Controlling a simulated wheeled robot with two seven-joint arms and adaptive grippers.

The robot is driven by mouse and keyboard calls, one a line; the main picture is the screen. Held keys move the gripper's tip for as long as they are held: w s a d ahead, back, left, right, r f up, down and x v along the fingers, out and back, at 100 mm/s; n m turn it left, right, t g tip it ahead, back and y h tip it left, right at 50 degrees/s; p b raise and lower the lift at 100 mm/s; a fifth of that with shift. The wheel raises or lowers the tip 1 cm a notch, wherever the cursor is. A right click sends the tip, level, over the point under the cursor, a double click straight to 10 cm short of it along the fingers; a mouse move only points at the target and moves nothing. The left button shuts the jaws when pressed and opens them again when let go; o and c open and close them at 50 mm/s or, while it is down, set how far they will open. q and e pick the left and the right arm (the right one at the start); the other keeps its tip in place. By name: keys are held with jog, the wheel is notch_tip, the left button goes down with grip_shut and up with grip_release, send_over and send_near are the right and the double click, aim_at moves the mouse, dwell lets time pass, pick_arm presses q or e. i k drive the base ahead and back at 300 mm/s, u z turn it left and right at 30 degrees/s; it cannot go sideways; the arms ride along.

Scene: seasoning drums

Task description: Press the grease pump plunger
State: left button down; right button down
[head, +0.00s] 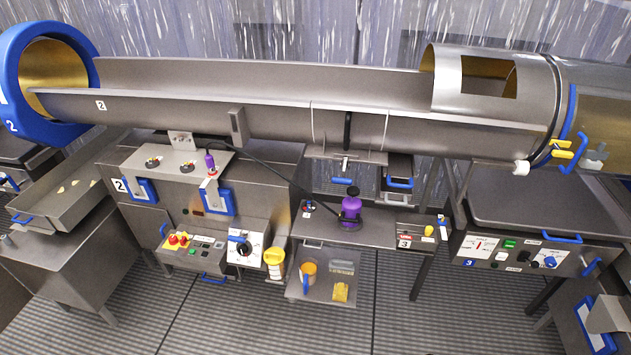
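The grease pump (350,210) is a purple canister standing upright on a small grey metal table (390,232) in the middle of the head view. Its black plunger knob (352,191) sticks up on top. A thin black hose (265,177) runs from the pump up and left to a smaller purple nozzle-like piece (210,162) on the left machine. Neither of my grippers is in view, and nothing touches the pump.
A long metal trough (250,110) spans above and behind the pump. A low shelf (322,298) holds an orange mug (308,270) and a yellow packet (341,291). A yellow-lidded tub (275,262) hangs left of it. Control panels (500,252) stand at right. The floor in front is clear.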

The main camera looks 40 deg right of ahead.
aim_at(353, 191)
jog(key=z, duration=0.05)
jog(key=i, duration=0.75)
jog(key=z, duration=0.75)
jog(key=i, duration=0.45)
jog(key=z, duration=0.5)
